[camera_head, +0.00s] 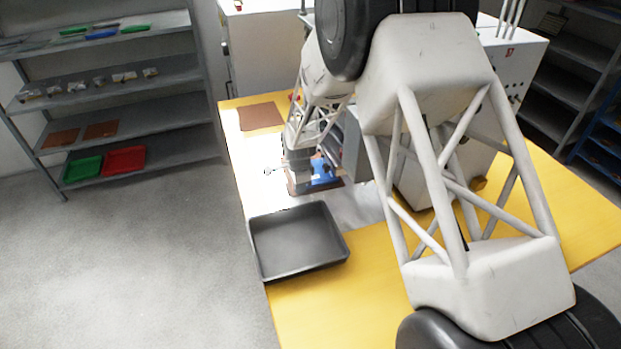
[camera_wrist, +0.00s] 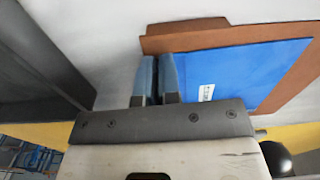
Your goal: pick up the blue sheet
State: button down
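The blue sheet (camera_wrist: 238,72) has a small white label and lies on a larger brown sheet (camera_wrist: 195,32) in the wrist view. In the head view the blue sheet (camera_head: 323,170) shows partly behind my gripper. My gripper (camera_wrist: 157,58) is at the left end of the blue sheet, over the brown sheet. Its two blue-grey fingers are almost together, with only a narrow gap. No part of the blue sheet is visible between them. The right finger overlaps the sheet's left edge in the picture; whether they touch is unclear.
An empty dark grey tray (camera_head: 298,240) stands on the yellow table (camera_head: 310,310) in front of my gripper. Another brown sheet (camera_head: 260,116) lies at the table's far left. A white machine (camera_head: 512,75) stands behind my arm. Shelves (camera_head: 105,75) are at the left.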

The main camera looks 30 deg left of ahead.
jog(key=shift+r, duration=0.15)
jog(key=shift+r, duration=0.5)
jog(key=shift+s+d+r, duration=0.15)
jog(key=shift+r, duration=0.45)
jog(key=shift+s+d+r, duration=0.1)
jog(key=shift+s+r, duration=0.05)
jog(key=shift+r, duration=0.4)
jog(key=s+d, duration=0.3)
jog(key=s, duration=0.1)
jog(key=s+d+r, duration=0.1)
jog(key=s+d, duration=0.6)
jog(key=shift+s+r, duration=0.2)
jog(key=shift+s, duration=0.1)
jog(key=shift+a, duration=0.1)
send_over(264, 242)
dwell(1.1)
